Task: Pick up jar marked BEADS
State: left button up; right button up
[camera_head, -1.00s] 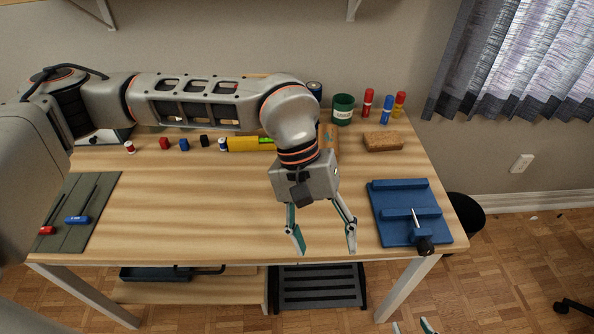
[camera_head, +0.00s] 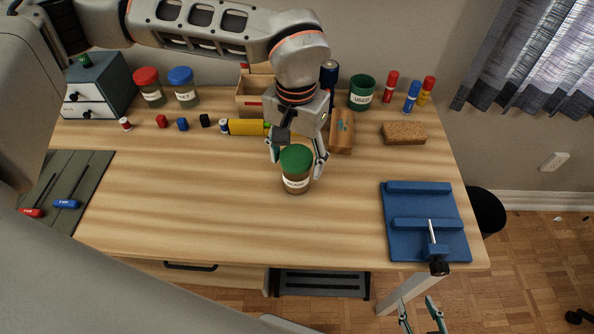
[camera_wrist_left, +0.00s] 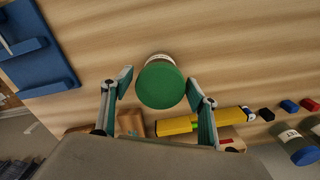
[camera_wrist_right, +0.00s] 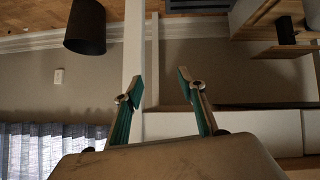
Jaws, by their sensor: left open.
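A jar with a green lid (camera_head: 296,159) stands upright on the desk, in the middle of the head view. Its white label is too small to read surely. My left gripper (camera_head: 296,164) is open, with one finger on each side of the jar. In the left wrist view the green lid (camera_wrist_left: 160,87) lies between the fingertips of the left gripper (camera_wrist_left: 159,84), with gaps on both sides. My right gripper (camera_head: 421,312) is open and empty, low beyond the desk's front edge. It also shows in the right wrist view (camera_wrist_right: 159,88).
Jars with a red lid (camera_head: 146,76) and a blue lid (camera_head: 181,77) stand at the back left. A blue fixture (camera_head: 425,205) is at right. Desk left of the jar is clear.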

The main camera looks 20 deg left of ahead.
pick_arm(q)
notch_tip(320, 180, down, 5)
jog(key=shift+w+r+b, duration=0.1)
jog(key=shift+r+b, duration=0.1)
jog(key=shift+b, duration=0.1)
jog(key=shift+f, duration=0.2)
jog(key=shift+r, duration=0.1)
jog(key=c, duration=1.3)
jog(key=shift+r, duration=0.1)
